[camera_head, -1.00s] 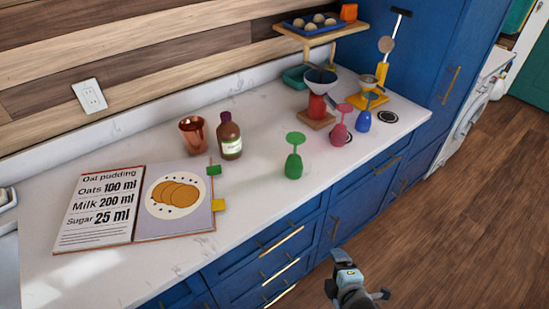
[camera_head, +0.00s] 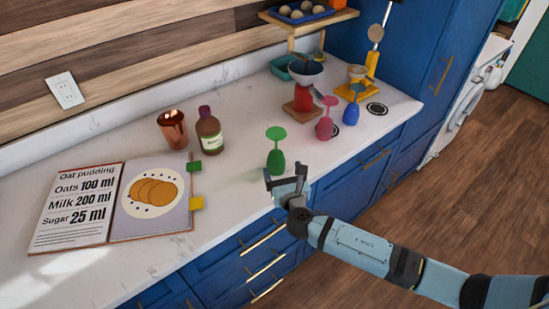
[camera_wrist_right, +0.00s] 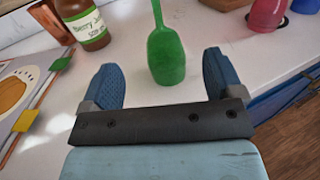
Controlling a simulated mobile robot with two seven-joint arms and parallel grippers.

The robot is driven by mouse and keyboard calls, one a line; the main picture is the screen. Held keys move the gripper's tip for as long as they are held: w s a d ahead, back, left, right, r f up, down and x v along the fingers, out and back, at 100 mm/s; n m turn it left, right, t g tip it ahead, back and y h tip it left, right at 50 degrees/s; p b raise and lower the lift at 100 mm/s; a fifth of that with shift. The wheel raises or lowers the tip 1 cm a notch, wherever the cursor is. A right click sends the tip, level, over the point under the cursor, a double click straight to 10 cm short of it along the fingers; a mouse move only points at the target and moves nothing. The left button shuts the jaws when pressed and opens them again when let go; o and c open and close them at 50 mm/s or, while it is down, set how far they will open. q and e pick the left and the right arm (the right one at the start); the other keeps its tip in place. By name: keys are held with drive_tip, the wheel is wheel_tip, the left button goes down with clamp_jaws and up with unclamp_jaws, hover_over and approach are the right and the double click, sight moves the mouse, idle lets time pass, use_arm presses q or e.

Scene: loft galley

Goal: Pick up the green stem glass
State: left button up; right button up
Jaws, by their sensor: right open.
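The green stem glass (camera_head: 276,158) stands upside down on the white counter near its front edge, with its bowl down and its round foot on top. My right gripper (camera_head: 286,178) is open just in front of it, at the counter's edge. In the right wrist view the green stem glass (camera_wrist_right: 165,55) stands beyond and between the two blue fingers (camera_wrist_right: 163,80), apart from both. Its foot is cut off at the top of that view. My left gripper does not show.
A pink glass (camera_head: 325,122) and a blue glass (camera_head: 352,102) stand to the right. A brown bottle (camera_head: 209,132) and a copper cup (camera_head: 173,130) stand behind left. An open recipe book (camera_head: 75,207) lies at the left.

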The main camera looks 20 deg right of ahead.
sight(278, 159)
drive_tip(key=w, duration=0.3)
drive_tip(key=shift+w+d, duration=0.15)
drive_tip(key=shift+w, duration=0.15)
drive_tip(key=w, duration=0.2)
drive_tip(key=w+f+p, duration=0.1)
drive_tip(key=w, duration=0.1)
drive_tip(key=shift+w+d, duration=0.1)
drive_tip(key=shift+w, duration=0.25)
drive_tip(key=c, duration=0.9)
drive_tip(key=shift+c, duration=0.7)
